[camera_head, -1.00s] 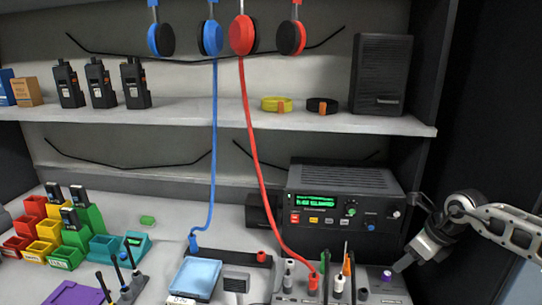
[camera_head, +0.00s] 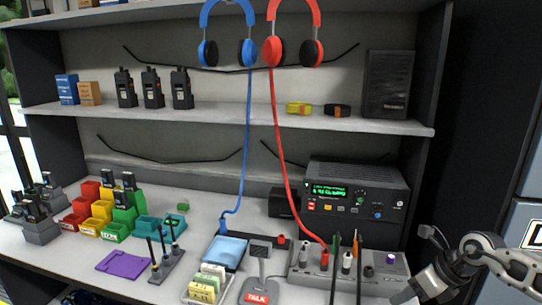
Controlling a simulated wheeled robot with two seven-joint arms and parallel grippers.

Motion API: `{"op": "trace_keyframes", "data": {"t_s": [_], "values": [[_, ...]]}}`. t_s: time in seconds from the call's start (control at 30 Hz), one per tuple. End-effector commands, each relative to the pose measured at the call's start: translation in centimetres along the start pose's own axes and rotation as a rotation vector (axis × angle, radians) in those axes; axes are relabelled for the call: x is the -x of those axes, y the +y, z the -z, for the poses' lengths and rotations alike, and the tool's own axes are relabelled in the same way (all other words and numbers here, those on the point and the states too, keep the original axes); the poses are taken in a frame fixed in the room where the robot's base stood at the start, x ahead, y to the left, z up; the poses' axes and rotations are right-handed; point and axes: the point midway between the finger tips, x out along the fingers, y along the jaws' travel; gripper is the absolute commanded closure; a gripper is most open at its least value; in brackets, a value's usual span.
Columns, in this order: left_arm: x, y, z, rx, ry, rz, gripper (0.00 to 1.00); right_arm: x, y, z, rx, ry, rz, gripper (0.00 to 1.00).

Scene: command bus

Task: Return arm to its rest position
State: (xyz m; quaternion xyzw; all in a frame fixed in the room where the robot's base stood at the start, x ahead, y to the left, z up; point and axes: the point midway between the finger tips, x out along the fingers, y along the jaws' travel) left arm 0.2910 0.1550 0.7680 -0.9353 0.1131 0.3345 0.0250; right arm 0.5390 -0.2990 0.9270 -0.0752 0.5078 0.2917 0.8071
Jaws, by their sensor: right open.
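My right arm comes in at the lower right corner. My right gripper (camera_head: 404,296) is low in the picture, in front of the right end of the grey panel box (camera_head: 378,284) with the purple knob (camera_head: 390,258). Its jaws are open and nothing shows between them. The tips are small and close to the bottom edge. My left arm and gripper do not show.
The black radio (camera_head: 355,205) stands behind the panel box. Red (camera_head: 283,165) and blue (camera_head: 247,145) cords hang from headphones to the desk.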

Motion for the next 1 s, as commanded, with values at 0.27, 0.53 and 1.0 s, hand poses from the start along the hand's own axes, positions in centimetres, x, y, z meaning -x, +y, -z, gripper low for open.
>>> {"op": "trace_keyframes", "data": {"t_s": [0.27,0.53,1.0], "values": [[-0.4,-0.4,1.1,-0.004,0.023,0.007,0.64,-4.8,9.0,-1.5,-0.161,-0.163,-0.275,0.58],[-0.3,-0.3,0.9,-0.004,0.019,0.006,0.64,-7.2,22.6,-3.8,-0.889,-0.473,-0.816,0.58],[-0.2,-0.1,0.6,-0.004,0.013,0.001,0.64,-11.0,21.3,15.1,-2.907,-0.607,-0.833,0.58]]}}
